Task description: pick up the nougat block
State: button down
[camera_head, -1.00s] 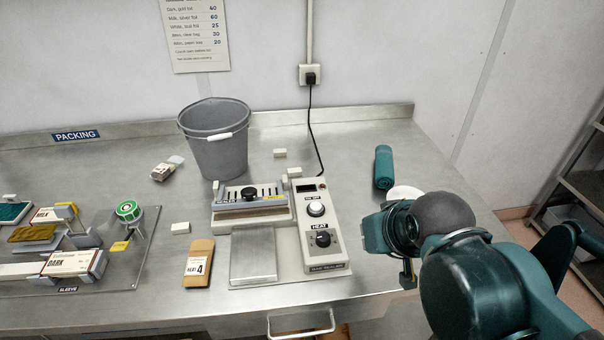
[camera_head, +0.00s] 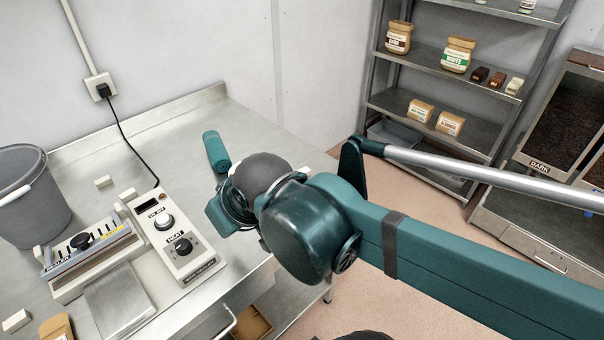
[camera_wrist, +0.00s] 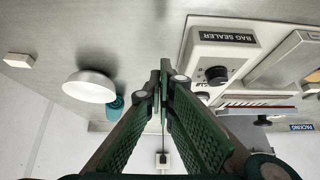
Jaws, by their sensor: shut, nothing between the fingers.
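A small cream block (camera_wrist: 18,60), which could be the nougat block, lies on the steel table at the upper left of the wrist view, beyond a white round dish (camera_wrist: 89,86). Other small cream blocks lie near the bag sealer in the head view, one behind it (camera_head: 103,181) and one at the lower left (camera_head: 17,320); I cannot tell which is nougat. My gripper (camera_wrist: 165,72) is shut and empty, its fingertips together between the dish and the sealer as seen in the wrist view. In the head view my arm hides the fingers.
The bag sealer (camera_head: 170,235) stands left of my arm, its cord running to the wall. A grey bucket (camera_head: 30,205) is at the left and a teal roll (camera_head: 216,151) near the back. A shelf rack (camera_head: 440,105) with jars and bars stands beyond the table's right edge.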

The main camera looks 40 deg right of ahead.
jog(key=c, duration=2.2)
grip_release()
jog(key=shift+c, duration=0.2)
